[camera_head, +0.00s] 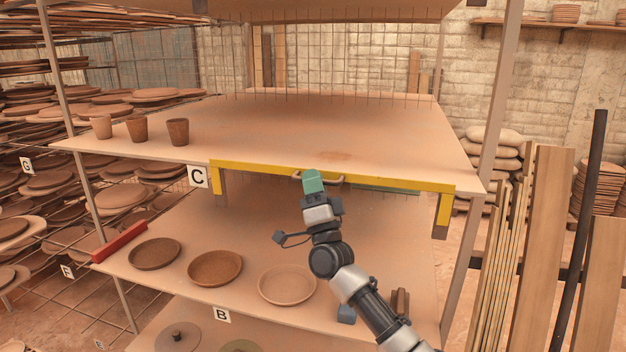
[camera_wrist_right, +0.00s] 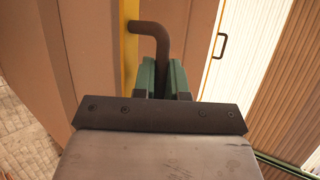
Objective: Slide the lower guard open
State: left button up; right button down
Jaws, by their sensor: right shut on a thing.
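A yellow bar (camera_head: 380,180) with short legs at both ends runs along the front edge of the shelf marked C; it looks like the guard, though I cannot tell for sure. A brown bent handle (camera_wrist_right: 150,30) sticks out by a yellow strip (camera_wrist_right: 131,50) in the right wrist view. My right gripper (camera_head: 312,180) has green fingers and reaches the front of the bar near its middle. In the wrist view the right gripper (camera_wrist_right: 163,76) is shut on the handle, whose end lies between the fingers. My left gripper is not in view.
Three clay cups (camera_head: 137,129) stand on the upper shelf (camera_head: 300,125), left. Clay plates (camera_head: 215,267) lie on the lower shelf, with a red bar (camera_head: 120,242) at its left edge. Wooden boards (camera_head: 545,240) stand at right. Another dark handle (camera_wrist_right: 221,46) shows in the wrist view.

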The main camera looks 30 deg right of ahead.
pick_arm(q)
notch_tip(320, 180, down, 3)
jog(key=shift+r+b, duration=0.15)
jog(key=shift+b, duration=0.6)
pick_arm(e)
notch_tip(320, 180, down, 3)
jog(key=shift+f, duration=0.1)
jog(key=c, duration=1.5)
grip_release()
jog(key=shift+o, duration=0.2)
pick_arm(q)
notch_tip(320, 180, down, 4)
jog(key=b, duration=0.4)
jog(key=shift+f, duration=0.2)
pick_arm(e)
jog(key=v, duration=1)
jog(key=shift+s+f, duration=0.25)
jog(key=shift+f, duration=0.05)
